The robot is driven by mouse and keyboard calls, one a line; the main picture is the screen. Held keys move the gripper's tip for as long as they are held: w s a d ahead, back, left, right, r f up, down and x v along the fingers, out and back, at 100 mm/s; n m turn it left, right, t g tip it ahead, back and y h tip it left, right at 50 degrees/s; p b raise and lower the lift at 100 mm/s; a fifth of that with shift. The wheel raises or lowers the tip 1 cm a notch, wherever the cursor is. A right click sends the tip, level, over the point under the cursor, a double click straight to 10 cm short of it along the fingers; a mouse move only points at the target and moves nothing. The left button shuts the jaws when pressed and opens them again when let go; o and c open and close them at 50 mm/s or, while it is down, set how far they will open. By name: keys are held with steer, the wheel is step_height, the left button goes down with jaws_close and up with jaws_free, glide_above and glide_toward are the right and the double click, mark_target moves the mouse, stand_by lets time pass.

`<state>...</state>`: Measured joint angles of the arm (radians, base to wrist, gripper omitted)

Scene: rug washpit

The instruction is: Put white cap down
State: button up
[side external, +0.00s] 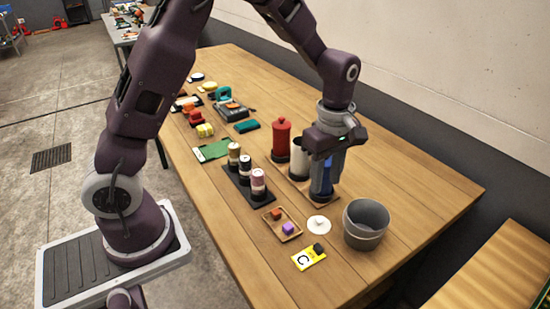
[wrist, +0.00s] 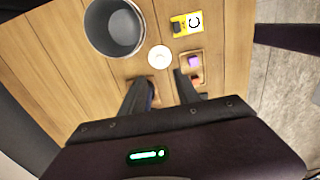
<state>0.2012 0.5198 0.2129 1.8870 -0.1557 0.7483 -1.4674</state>
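The white cap (side external: 319,223) is a small round white disc with a raised middle. It lies on the wooden table between the grey bucket and a small wooden tray. In the wrist view the white cap (wrist: 159,57) lies beyond the fingertips, apart from them. My gripper (side external: 326,192) points down over the table, behind the cap in the side view. In the wrist view my gripper's fingers (wrist: 162,92) are spread, with no cap between them. A blue cylinder (side external: 321,178) shows by the fingers in the side view, partly hidden by them.
The grey bucket (side external: 366,223) stands right of the cap. The small wooden tray (side external: 282,226) holds a purple and a reddish block. A yellow card (side external: 309,260) marked C lies in front. A black rack (side external: 238,182) with three spools and a red canister (side external: 281,140) stand farther back.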

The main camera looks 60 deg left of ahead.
steer(key=s+r+m+t, duration=0.3)
steer(key=s+r+m, duration=0.6)
steer(key=s+r, duration=0.4)
steer(key=s+a+r+m+t, duration=0.2)
steer(key=s+m, duration=0.7)
steer(key=s, duration=0.1)
steer(key=shift+r+t, duration=0.3)
